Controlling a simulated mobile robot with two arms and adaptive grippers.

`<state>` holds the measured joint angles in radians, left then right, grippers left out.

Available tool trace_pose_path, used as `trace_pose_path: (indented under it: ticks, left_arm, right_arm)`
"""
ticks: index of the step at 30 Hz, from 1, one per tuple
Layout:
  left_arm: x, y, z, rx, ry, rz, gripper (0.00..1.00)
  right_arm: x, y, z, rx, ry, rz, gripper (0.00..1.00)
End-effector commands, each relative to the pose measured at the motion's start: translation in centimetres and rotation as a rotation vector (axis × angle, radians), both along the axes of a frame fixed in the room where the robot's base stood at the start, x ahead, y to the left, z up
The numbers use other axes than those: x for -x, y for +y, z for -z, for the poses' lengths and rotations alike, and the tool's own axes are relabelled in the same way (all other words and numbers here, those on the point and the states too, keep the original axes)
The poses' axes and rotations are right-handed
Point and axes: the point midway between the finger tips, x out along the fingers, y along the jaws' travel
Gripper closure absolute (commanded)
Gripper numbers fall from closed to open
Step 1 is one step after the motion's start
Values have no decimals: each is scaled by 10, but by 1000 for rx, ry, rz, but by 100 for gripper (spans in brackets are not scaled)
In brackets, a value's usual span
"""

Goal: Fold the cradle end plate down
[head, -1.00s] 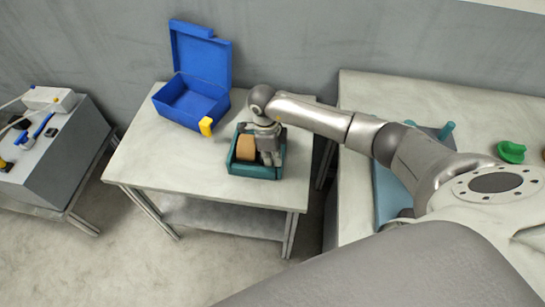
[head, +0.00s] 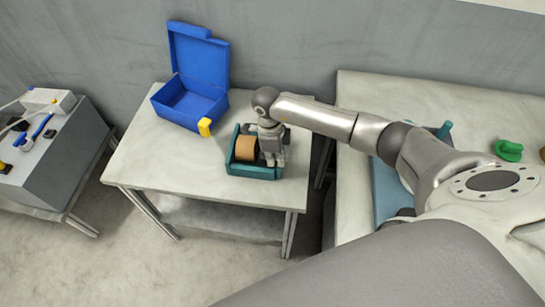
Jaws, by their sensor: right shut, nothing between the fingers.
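The teal cradle (head: 251,171) sits near the front right of the middle table and holds a tan reel (head: 246,149). My right gripper (head: 275,163) points down at the cradle's right end. Its fingers are shut with nothing between them. The gripper hides most of that end, so I cannot tell the end plate's angle or whether the fingers touch it. My left gripper is not in view.
A grey console (head: 50,145) stands at left. A green object (head: 508,150) lies on the right bench. The table's front left is clear.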

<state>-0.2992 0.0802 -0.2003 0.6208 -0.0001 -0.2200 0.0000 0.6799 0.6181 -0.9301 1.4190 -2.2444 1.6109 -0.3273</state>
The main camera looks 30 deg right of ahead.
Motion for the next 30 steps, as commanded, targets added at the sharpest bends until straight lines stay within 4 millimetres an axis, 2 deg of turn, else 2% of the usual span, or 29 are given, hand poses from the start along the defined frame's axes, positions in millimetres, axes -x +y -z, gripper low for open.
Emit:
trace_pose_path:
  ticks: [30]
  left_arm:
    - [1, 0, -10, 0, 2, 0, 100]
  right_arm:
    - [25, -33, 0, 2, 1, 0, 100]
